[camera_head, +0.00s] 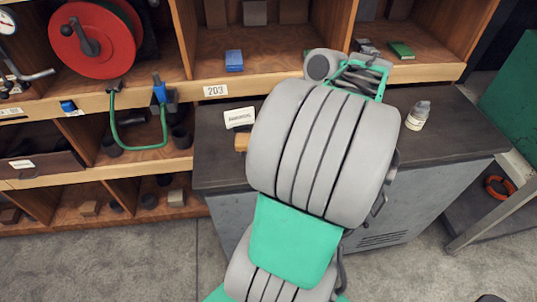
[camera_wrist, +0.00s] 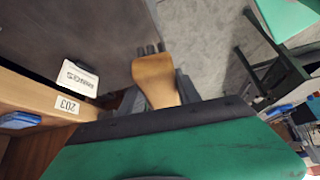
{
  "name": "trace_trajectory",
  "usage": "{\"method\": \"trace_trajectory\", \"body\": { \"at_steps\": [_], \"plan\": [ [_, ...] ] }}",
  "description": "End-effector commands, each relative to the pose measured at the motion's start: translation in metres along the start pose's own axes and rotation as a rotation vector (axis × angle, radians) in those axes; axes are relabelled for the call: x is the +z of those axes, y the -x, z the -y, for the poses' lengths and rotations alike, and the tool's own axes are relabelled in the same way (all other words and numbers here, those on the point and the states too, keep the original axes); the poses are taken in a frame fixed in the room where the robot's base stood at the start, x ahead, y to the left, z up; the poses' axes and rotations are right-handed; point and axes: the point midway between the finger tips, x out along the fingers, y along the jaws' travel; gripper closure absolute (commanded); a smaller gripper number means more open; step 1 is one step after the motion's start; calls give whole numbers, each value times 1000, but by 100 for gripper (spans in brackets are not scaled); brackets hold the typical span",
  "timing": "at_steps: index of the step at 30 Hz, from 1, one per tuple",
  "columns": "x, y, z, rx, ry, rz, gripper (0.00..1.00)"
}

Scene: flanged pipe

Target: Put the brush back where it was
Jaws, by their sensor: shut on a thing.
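The brush (camera_wrist: 154,80) shows in the wrist view as a tan, wooden-looking body with several short dark tips at its far end. My gripper (camera_wrist: 158,95) is shut on it, with a grey finger on each side. In the head view, a tan piece that looks like part of the brush (camera_head: 241,141) shows at the left edge of my arm, over the dark counter top (camera_head: 215,155). My gripper is hidden behind my arm there. I cannot tell whether the brush touches the counter.
A white card (camera_head: 239,117) stands at the counter's back left, close to the brush; it also shows in the wrist view (camera_wrist: 77,75). A small bottle (camera_head: 417,116) stands at the right. Wooden shelves (camera_head: 270,80) with a red hose reel (camera_head: 95,38) rise behind.

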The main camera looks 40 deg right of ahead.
Motion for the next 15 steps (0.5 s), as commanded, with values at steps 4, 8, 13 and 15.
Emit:
{"method": "trace_trajectory", "body": {
  "at_steps": [4,8,13,15],
  "plan": [
    [40,25,17,-63,98,0,98],
    [49,26,16,-84,132,-1,98],
    [49,6,-24,-88,133,-3,98],
    [49,-3,-44,-88,133,-2,98]
  ]
}}
